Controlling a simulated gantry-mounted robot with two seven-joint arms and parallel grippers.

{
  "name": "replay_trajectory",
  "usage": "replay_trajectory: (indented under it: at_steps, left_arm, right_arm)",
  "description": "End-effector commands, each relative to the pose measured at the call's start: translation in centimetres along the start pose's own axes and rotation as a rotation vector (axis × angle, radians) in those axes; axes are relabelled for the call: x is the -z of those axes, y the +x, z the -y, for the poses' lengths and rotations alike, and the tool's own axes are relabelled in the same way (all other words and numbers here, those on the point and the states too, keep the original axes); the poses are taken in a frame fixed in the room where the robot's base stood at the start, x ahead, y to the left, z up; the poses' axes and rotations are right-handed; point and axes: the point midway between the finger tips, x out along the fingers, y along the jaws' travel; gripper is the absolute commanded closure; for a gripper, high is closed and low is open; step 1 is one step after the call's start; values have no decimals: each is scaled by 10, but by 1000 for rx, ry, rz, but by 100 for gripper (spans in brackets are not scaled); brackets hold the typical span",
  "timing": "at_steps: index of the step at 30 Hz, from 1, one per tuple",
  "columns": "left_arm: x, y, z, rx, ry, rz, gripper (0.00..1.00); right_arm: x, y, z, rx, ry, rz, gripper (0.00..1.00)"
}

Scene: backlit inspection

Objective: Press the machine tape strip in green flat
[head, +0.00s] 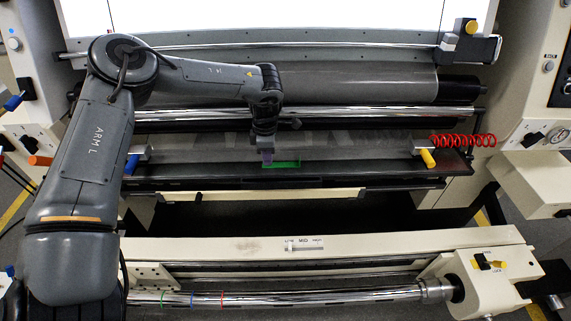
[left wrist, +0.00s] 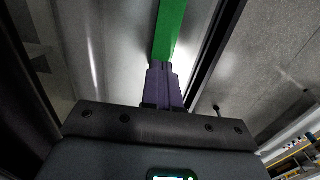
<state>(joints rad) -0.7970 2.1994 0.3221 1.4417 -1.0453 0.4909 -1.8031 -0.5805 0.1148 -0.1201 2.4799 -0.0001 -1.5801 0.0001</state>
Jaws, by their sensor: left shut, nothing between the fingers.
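The green tape strip (head: 284,164) lies along the dark ledge of the machine in the head view, right beside my left gripper. It also shows in the left wrist view as a green band (left wrist: 170,28) running up from the fingertips. My left gripper (head: 267,158) points down at the strip's left end, its purple fingers (left wrist: 163,80) closed together with nothing between them. The fingertips are at or just above the strip's near end; I cannot tell whether they touch. The fingers hide part of the strip. My right gripper is not in view.
A blue-handled clamp (head: 133,162) and a yellow-handled one (head: 427,158) sit at the two ends of the ledge. A red coiled cord (head: 462,141) hangs at the right. Chrome rollers (head: 330,113) run behind the ledge. A cream beam (head: 390,241) crosses in front, beyond a dark gap.

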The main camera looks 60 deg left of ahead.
Motion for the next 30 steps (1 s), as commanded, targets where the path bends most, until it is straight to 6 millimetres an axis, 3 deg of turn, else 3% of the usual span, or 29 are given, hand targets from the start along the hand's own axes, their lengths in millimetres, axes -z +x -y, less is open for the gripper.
replay_trajectory:
  at_steps: [30]
  left_arm:
    - [0, 7, 0, 0, 0, 0, 100]
  right_arm:
    - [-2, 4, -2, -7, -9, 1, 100]
